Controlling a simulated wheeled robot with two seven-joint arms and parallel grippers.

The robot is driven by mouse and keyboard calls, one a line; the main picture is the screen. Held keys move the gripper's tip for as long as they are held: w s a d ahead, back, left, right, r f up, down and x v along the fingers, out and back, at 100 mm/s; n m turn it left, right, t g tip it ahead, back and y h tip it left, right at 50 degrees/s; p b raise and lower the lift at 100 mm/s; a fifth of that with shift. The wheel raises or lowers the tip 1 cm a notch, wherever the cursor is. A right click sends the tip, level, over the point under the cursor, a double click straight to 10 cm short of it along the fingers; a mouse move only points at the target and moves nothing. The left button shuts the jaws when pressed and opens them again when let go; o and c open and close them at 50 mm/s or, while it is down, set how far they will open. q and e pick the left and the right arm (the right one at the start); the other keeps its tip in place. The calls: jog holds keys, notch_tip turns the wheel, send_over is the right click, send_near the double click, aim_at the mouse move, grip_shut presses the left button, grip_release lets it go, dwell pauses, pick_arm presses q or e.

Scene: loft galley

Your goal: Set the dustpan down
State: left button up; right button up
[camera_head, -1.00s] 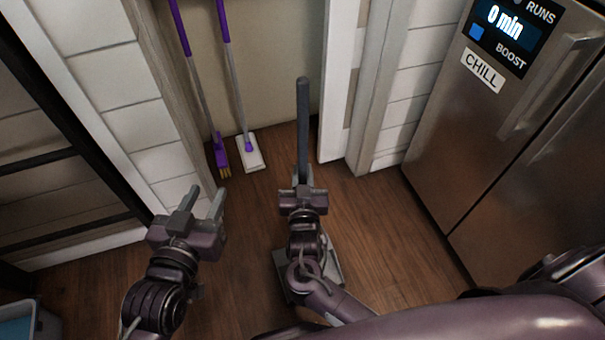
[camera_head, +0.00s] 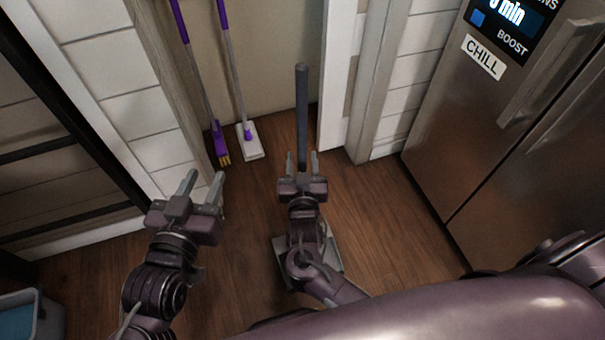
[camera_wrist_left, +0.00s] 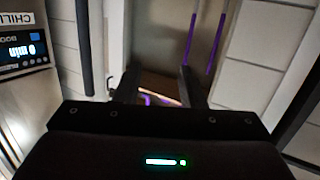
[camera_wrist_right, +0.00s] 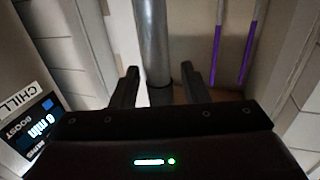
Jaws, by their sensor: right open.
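The dustpan has a long grey handle (camera_head: 302,105) that stands upright, and a grey pan (camera_head: 334,265) on the wooden floor, partly hidden by my right arm. My right gripper (camera_head: 302,157) is open, with one finger on each side of the handle. In the right wrist view the handle (camera_wrist_right: 152,40) rises between the two spread fingers, apart from both. My left gripper (camera_head: 203,180) is open and empty, left of the dustpan. In the left wrist view its fingers (camera_wrist_left: 155,80) are apart with nothing between them.
A purple broom (camera_head: 219,145) and a white-headed purple mop (camera_head: 250,142) lean at the back wall. A steel fridge (camera_head: 470,130) stands at right. A grey bin (camera_head: 38,318) is at lower left. Bare floor (camera_head: 370,215) lies between dustpan and fridge.

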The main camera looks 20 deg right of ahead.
jog(key=p+v, duration=0.1)
jog(key=v, duration=0.4)
jog(key=shift+s+a+r, duration=0.1)
jog(key=shift+s, duration=0.2)
pick_arm(q)
jog(key=s+a+f+g+y, duration=0.1)
jog(key=s+f+g, duration=0.3)
jog(key=f, duration=0.3)
jog(key=s+a+f+g+y+p, duration=0.1)
jog(key=s+f+g+y, duration=0.1)
jog(key=s+f+g, duration=0.2)
notch_tip(320, 180, down, 4)
jog(key=shift+s+r, duration=0.25)
jog(key=shift+s, duration=0.5)
pick_arm(e)
jog(key=s+a+n+g+y, duration=0.3)
jog(key=s+n+g+y, duration=0.1)
jog(key=s, duration=0.3)
jog(key=s+a+n+g+y, duration=0.2)
jog(key=s+n+g+y, duration=0.2)
jog(key=s+g, duration=0.3)
jog(key=shift+s+a+r+y, duration=0.2)
jog(key=shift+a+r+y, duration=0.2)
jog(key=shift+y, duration=0.1)
